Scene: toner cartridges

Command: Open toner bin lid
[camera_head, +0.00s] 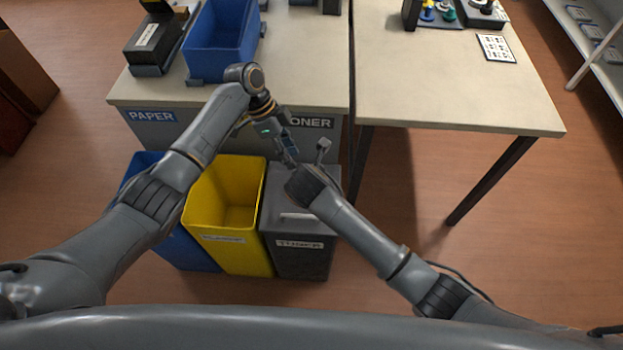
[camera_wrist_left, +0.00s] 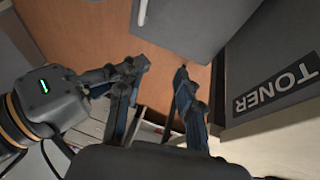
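The toner bin (camera_head: 299,255) is dark grey with a white TONER label on its front. Its grey lid (camera_head: 277,200) looks shut, with a pale bar handle (camera_head: 296,216) near the front edge. My left gripper (camera_head: 289,152) is above the bin's rear part, by the table front. In the left wrist view its two fingers (camera_wrist_left: 164,70) are apart with nothing between them. A grey panel, seemingly the lid (camera_wrist_left: 185,18), and a pale bar show beyond the fingertips.
A yellow bin (camera_head: 228,205) stands left of the toner bin, and a blue bin (camera_head: 186,255) left of that. The table (camera_head: 290,75) behind has a TONER sign (camera_head: 311,123) and carries a blue container (camera_head: 222,42). Floor right of the bins is clear.

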